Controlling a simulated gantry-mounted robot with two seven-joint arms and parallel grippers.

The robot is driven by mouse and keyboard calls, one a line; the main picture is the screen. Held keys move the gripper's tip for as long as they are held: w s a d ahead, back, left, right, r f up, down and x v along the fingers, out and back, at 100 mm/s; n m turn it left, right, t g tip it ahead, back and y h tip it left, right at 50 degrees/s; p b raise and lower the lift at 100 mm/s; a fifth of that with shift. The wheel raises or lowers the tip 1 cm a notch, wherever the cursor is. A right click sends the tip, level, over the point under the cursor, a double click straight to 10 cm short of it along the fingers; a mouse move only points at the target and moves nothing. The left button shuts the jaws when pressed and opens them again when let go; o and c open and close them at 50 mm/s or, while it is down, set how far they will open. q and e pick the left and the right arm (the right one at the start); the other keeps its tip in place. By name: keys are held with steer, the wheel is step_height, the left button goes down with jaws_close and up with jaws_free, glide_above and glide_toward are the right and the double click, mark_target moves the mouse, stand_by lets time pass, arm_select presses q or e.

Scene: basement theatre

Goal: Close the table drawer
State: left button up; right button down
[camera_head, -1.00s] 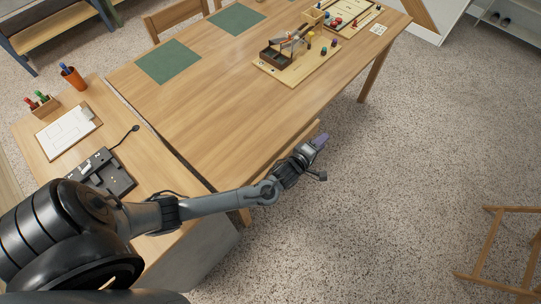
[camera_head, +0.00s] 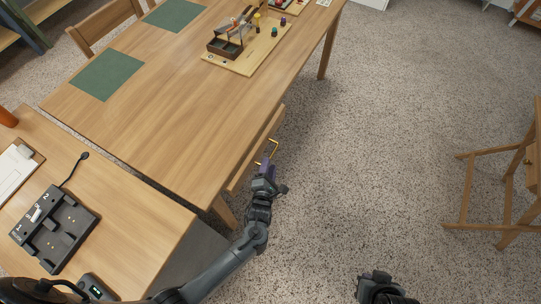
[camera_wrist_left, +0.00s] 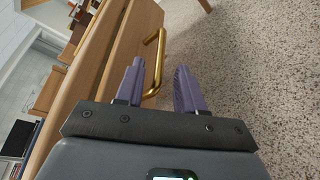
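The table drawer (camera_head: 257,148) sticks out a little from under the long edge of the wooden table (camera_head: 190,125). Its brass handle (camera_head: 273,149) faces the open floor. My left gripper (camera_head: 266,163) is just in front of the handle. In the left wrist view, its two purple fingers (camera_wrist_left: 159,82) are apart with nothing held. The brass handle (camera_wrist_left: 161,48) shows ahead of the gap between them, its near end close to the left finger. Contact cannot be told. A dark part of my right gripper (camera_head: 383,288) shows at the bottom edge; its fingers cannot be made out.
A side table (camera_head: 130,225) with a black charger-like device (camera_head: 52,230) and a clipboard (camera_head: 18,170) stands at the left. A wooden board (camera_head: 247,60) with small items lies on the table. A wooden chair (camera_head: 490,190) stands at the right. Speckled floor between is clear.

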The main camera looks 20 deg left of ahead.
mark_target(271, 156)
arm_select(q)
steer(key=shift+x, duration=2.75)
steer(key=shift+a, duration=0.1)
steer(key=shift+c, duration=0.2)
jaws_close()
